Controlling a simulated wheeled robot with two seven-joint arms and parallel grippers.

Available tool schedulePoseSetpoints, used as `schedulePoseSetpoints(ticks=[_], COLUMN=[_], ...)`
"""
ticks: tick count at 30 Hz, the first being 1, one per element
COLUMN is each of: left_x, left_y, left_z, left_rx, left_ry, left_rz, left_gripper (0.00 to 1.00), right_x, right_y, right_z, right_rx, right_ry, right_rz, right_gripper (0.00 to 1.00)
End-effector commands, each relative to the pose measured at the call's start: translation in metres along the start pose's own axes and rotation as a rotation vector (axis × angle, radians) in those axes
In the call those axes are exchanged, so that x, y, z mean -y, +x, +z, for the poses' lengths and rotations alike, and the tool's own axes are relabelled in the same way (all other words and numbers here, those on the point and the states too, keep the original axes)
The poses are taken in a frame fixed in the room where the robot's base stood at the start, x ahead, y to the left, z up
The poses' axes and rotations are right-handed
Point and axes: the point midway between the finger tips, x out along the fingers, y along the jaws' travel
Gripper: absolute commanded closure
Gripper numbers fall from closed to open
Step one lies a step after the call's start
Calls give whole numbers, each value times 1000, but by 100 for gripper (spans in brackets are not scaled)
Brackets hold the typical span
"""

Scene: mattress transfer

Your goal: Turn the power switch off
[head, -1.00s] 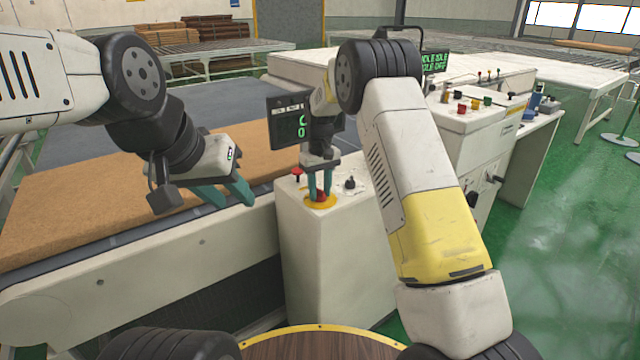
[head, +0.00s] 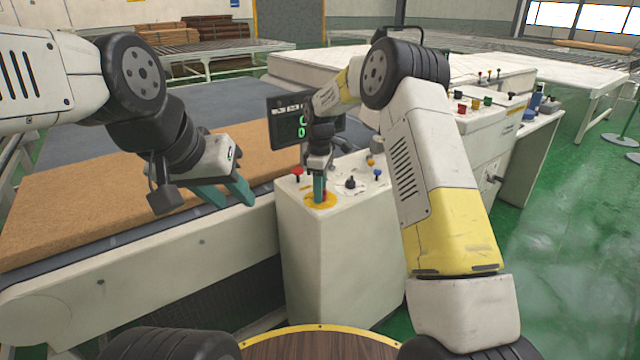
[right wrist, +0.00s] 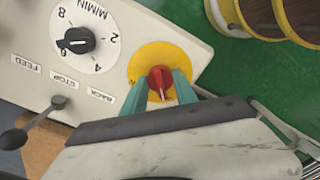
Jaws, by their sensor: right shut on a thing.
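The power switch is a red knob (right wrist: 161,82) on a round yellow plate (right wrist: 150,62) in the right wrist view. In the head view the yellow plate (head: 332,200) lies on top of the white control box (head: 335,260). My right gripper (right wrist: 160,90) has its teal fingers on both sides of the red knob and is shut on it. In the head view my right gripper (head: 319,190) points down at the plate and hides most of the knob. My left gripper (head: 229,196) is over the conveyor edge with its two fingers apart and nothing between them.
A black dial (right wrist: 76,41) and a lever (right wrist: 40,118) by the FEED, STOP and BACK labels stand beside the switch. A red button (head: 297,174) and a display screen (head: 292,120) are close to my right gripper. A brown mattress slab (head: 110,200) lies on the conveyor.

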Motion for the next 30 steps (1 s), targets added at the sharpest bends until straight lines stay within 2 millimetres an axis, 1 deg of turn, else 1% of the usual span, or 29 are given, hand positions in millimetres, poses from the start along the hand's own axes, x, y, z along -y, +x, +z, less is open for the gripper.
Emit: schedulePoseSetpoints(ticks=[9,22,23,24,26,30], left_x=[0,0,0,0,0,0], left_y=[0,0,0,0,0,0], left_z=[0,0,0,0,0,0], left_rx=[0,0,0,0,0,0], left_ry=[0,0,0,0,0,0], left_rz=[0,0,0,0,0,0], left_gripper=[64,64,64,64,64,64], right_x=[0,-1,-1,0,0,0], right_y=[0,0,0,0,0,0], right_z=[0,1,1,1,0,0], right_rx=[0,1,1,1,1,0], right_ry=[-83,-91,-90,-90,-90,-90], right_rz=[1,1,1,1,1,1], right_gripper=[100,100,64,56,44,44])
